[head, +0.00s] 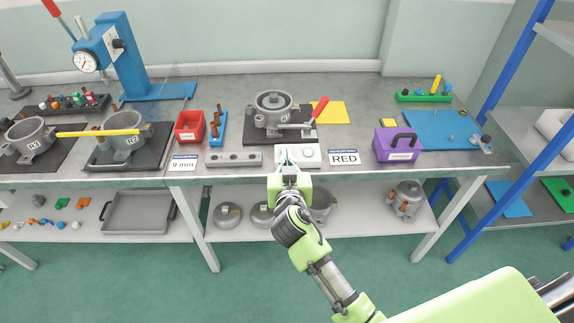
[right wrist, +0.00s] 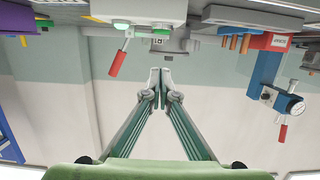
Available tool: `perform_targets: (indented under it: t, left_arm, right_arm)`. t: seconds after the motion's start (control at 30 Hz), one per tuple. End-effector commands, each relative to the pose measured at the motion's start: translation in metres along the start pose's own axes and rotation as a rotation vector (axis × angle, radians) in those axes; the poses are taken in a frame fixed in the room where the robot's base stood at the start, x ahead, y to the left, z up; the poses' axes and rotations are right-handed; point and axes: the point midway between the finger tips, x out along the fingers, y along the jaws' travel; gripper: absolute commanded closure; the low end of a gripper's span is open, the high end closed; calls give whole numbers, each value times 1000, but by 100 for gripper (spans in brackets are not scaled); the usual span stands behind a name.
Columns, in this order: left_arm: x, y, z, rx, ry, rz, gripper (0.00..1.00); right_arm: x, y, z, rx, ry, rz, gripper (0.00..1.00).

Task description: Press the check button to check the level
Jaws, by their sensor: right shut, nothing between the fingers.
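A white box (head: 305,160) with a small round button on top (head: 308,152) sits at the bench's front edge, beside the RED label. I take it for the box with the check button. My right gripper (head: 284,156) is shut and empty. In the head view it overlaps the left part of this box. I cannot tell whether its tips touch anything. In the right wrist view, its closed fingertips (right wrist: 160,76) meet at a point, with nothing between them. My left gripper is not in view.
A compressor (head: 273,108) with a red-handled clamp stands just behind. A grey block (head: 234,159) lies left of the box. The RED label (head: 344,158) and a purple case (head: 397,145) are to the right. A blue press (head: 122,55) stands at back left.

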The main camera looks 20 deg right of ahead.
Motion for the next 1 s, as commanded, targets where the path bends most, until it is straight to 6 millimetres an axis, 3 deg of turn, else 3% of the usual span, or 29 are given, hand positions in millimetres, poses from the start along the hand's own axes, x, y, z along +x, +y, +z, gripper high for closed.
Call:
perform_targets:
  t: [0.1,0.3,1.0]
  left_arm:
    - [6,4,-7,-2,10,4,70]
    - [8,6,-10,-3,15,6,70]
    - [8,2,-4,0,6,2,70]
  right_arm:
    - [-17,-1,1,2,0,-1,100]
    - [-31,0,-1,1,1,0,100]
    - [-32,0,-2,0,3,0,100]
